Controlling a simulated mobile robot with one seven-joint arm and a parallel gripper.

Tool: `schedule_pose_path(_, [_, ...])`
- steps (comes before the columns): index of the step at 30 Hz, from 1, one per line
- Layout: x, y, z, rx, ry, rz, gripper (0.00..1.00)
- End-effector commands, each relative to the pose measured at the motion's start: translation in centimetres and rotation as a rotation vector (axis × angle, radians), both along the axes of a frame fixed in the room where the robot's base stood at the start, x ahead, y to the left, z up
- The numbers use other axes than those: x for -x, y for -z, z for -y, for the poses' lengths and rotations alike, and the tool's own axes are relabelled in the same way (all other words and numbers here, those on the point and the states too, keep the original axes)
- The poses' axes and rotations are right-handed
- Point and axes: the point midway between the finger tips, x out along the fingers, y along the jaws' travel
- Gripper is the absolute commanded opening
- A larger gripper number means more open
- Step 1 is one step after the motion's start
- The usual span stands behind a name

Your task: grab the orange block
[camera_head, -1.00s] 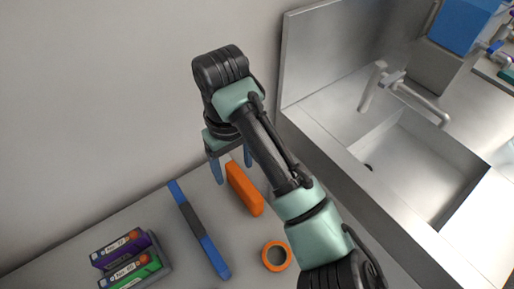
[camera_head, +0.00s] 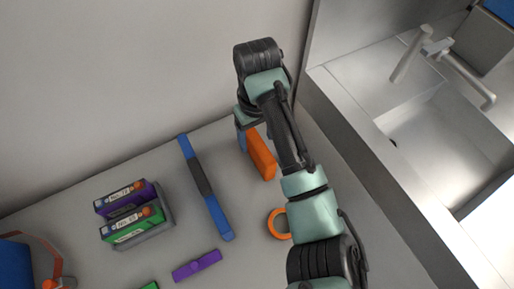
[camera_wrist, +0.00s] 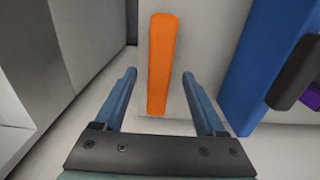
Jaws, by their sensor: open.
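The orange block (camera_head: 261,155) is a long flat bar on the grey counter, beside my arm in the head view. In the wrist view the orange block (camera_wrist: 162,62) lies lengthwise ahead of my gripper (camera_wrist: 159,72), between the lines of its two blue fingers. The fingers are apart and nothing is held; gaps show on both sides of the block. In the head view my gripper (camera_head: 241,141) is mostly hidden behind my wrist, with one blue fingertip showing at the block's far end.
A blue bar with a dark middle (camera_head: 206,190) lies left of the block. An orange ring (camera_head: 279,224) lies nearer. A grey holder (camera_head: 150,234) with purple and green packs stands further left. A purple piece (camera_head: 197,265) lies in front. A sink (camera_head: 440,140) is at the right.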

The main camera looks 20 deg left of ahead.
Motion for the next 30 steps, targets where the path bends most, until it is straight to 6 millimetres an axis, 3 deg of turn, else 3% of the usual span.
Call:
schedule_pose_path(6, [0.0,2.2,0.0,0.000,0.001,0.000,0.72])
schedule_pose_path(13, [0.0,2.3,0.0,-0.001,0.000,0.001,0.72])
schedule_pose_path(25, [0.0,2.3,0.0,-0.001,0.000,0.001,0.01])
schedule_pose_path(30, [0.0,2.3,0.0,-0.001,0.000,0.001,0.00])
